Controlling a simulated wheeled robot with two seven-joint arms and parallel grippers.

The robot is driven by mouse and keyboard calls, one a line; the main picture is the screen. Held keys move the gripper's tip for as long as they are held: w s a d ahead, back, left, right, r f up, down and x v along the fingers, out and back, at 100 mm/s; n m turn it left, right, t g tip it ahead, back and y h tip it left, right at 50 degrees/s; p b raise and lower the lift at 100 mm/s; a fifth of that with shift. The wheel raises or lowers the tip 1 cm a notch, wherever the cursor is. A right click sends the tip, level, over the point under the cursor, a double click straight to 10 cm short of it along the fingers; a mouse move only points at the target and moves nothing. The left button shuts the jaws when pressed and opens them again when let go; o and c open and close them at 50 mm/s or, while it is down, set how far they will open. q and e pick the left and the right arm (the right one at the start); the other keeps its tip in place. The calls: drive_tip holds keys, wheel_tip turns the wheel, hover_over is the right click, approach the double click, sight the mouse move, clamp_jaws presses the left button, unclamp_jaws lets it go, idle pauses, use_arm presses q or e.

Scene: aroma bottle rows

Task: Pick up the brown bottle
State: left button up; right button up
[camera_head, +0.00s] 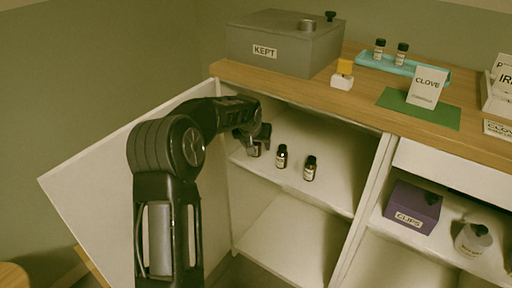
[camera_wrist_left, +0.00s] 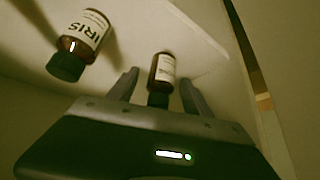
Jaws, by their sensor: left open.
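My left gripper (camera_head: 256,138) reaches into the open cabinet, over the upper shelf. It is open. In the left wrist view, its two fingers (camera_wrist_left: 159,88) stand on either side of a brown bottle (camera_wrist_left: 163,68) with a dark cap and a pale label; I cannot tell whether they touch it. In the head view this bottle (camera_head: 255,151) is partly hidden by the gripper. Two similar dark bottles stand to its right, a middle one (camera_head: 282,157) and a right one (camera_head: 310,169). A brown bottle labelled IRIS (camera_wrist_left: 86,38) shows in the left wrist view. My right gripper is not in view.
The cabinet door (camera_head: 85,187) stands open at left. A grey KEPT box (camera_head: 262,50), a teal tray (camera_head: 372,61) with two bottles, a green mat (camera_head: 440,115) with a CLOVE card (camera_head: 427,88) are on the counter. A purple CLIPS box (camera_head: 411,207) sits in the right compartment.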

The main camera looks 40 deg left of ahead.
use_arm(q)
drive_tip(key=shift+c, duration=0.2)
clamp_jaws()
idle(0.6)
